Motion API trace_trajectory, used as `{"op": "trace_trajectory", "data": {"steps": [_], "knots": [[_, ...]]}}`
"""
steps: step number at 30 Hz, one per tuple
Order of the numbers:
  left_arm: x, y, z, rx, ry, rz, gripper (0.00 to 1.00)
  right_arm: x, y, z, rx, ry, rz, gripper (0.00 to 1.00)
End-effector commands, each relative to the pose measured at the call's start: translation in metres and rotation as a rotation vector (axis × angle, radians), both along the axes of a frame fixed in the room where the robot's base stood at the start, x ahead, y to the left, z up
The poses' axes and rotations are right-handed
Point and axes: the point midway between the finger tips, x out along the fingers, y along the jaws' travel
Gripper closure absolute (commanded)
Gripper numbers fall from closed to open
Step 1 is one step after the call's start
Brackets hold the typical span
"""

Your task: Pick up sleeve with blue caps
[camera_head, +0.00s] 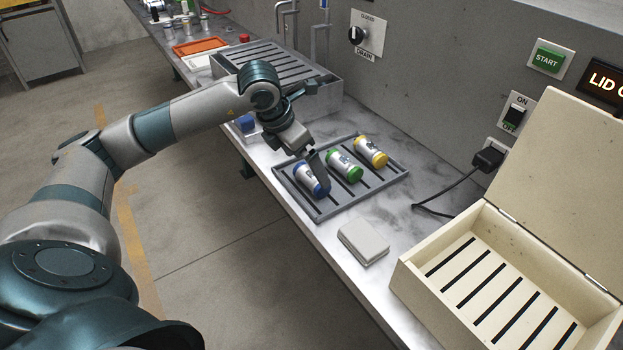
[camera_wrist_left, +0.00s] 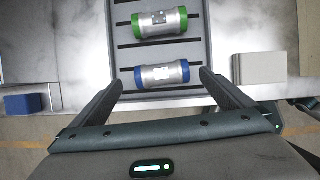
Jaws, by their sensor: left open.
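The sleeve with blue caps (camera_head: 309,181) lies in a grey slotted tray (camera_head: 333,209), at the left of a row. Beside it lie a sleeve with green caps (camera_head: 344,166) and one with yellow caps (camera_head: 371,152). My left gripper (camera_head: 318,172) is over the blue-capped sleeve and partly covers it. In the left wrist view, the blue-capped sleeve (camera_wrist_left: 162,75) lies between the tips of my open left gripper (camera_wrist_left: 160,80), with a gap on each side. The green-capped sleeve (camera_wrist_left: 160,23) is just beyond it. My right gripper is not in view.
An open cream box (camera_head: 455,262) with a raised lid stands at the right. A small light block (camera_head: 363,241) lies on the bench between tray and box. A grey slotted basin (camera_head: 285,65) stands behind my arm. A blue block (camera_head: 245,123) is left of the tray.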

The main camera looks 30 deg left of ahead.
Motion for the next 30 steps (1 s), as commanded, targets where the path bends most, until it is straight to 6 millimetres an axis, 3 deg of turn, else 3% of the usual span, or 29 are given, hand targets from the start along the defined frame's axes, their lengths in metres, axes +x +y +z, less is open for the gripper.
{"op": "trace_trajectory", "data": {"steps": [10, 19, 30], "knots": [[0.005, -0.004, -0.012, 0.0, 0.002, 0.0, 0.0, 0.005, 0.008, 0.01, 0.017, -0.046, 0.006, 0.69], [0.017, -0.01, -0.045, -0.001, 0.003, 0.0, 0.0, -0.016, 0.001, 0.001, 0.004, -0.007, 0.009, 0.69], [0.018, -0.01, -0.047, 0.0, -0.001, 0.0, 0.0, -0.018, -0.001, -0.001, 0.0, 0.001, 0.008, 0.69]]}}
